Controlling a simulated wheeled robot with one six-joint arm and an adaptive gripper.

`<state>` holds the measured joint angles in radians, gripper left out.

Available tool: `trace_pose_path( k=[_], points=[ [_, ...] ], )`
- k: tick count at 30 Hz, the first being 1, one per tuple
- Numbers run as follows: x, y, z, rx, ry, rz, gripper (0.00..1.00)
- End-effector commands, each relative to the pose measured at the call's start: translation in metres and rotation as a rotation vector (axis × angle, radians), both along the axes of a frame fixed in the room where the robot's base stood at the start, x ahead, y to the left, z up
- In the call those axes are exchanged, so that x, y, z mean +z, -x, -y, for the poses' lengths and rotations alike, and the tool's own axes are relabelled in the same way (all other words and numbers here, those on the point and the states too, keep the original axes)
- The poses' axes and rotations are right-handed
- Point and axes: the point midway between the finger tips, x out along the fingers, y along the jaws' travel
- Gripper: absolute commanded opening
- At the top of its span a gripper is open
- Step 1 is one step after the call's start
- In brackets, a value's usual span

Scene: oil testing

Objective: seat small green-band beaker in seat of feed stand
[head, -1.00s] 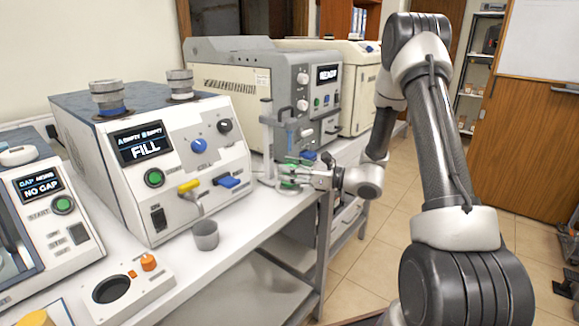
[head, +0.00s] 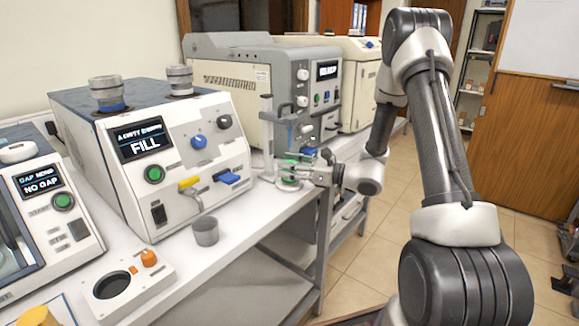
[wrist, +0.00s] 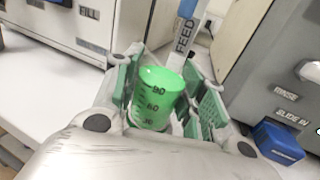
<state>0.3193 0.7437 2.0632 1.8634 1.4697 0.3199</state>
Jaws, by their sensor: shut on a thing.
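The small green-band beaker (wrist: 157,98) is upright between the pads of my gripper (wrist: 163,100), which is shut on it. Its wall shows green with black graduation marks, and its lower end is hidden by the gripper. The feed stand (wrist: 185,36), a post labelled FEED, rises just behind the beaker in the wrist view. In the head view my gripper (head: 295,170) is at the foot of the feed stand (head: 267,135), near the bench's right edge. I cannot tell whether the beaker's base touches the seat, which is hidden.
A grey machine (head: 275,85) with a blue drawer (wrist: 278,140) stands close behind the stand. The FILL machine (head: 165,150) is to the left. A grey cup (head: 205,231) stands in front of it. The floor to the right is clear.

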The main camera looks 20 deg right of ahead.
Motion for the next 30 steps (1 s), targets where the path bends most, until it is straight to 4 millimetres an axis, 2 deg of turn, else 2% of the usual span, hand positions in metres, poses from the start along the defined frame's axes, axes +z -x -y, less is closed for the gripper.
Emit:
trace_pose_path(
  k=[15,23,24,27,30],
  points=[
    [-0.014,0.000,0.000,0.000,-0.001,0.000,0.14],
    [-0.015,0.000,0.000,0.000,-0.001,0.001,0.14],
    [-0.015,0.000,0.000,0.000,-0.001,0.001,0.47],
    [-0.015,0.000,0.000,0.000,0.000,0.000,0.65],
    [-0.015,0.000,0.000,0.000,0.000,0.000,0.66]
  ],
)
